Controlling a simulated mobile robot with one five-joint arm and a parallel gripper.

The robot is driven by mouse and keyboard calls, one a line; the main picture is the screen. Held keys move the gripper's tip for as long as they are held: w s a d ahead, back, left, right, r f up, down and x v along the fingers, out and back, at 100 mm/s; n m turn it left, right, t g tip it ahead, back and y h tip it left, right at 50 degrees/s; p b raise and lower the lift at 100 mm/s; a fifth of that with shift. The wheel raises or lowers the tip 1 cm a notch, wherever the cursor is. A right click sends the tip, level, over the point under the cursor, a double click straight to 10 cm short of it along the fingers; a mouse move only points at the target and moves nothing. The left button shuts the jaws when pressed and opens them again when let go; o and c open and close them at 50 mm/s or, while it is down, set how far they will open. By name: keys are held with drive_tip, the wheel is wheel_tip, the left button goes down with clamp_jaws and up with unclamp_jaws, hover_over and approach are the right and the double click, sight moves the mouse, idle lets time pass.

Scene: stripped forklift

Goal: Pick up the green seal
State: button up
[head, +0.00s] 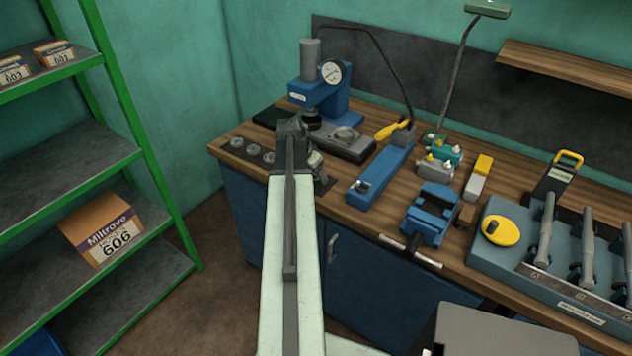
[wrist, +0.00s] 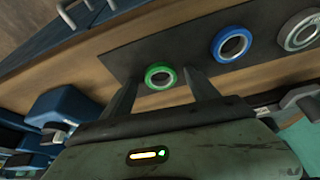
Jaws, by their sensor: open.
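The green seal (wrist: 160,66) is a ring with a pale inner rim, lying flat on a dark strip (wrist: 190,50) in the wrist view. My gripper (wrist: 162,82) is open, with one finger on each side of the seal in that view. I cannot tell whether the fingertips are level with the seal or still above it. In the head view my gripper (head: 316,168) is over the left part of the bench, mostly behind my arm, and the green seal is hidden there.
A blue seal (wrist: 231,44) and a grey seal (wrist: 300,30) lie on the same strip. A blue press with a dial (head: 320,85) stands just behind my gripper. A blue vise (head: 432,212) and a lever tool (head: 382,172) are to the right. Green shelving (head: 150,150) is at left.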

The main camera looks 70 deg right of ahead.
drive_tip(key=c, duration=1.4)
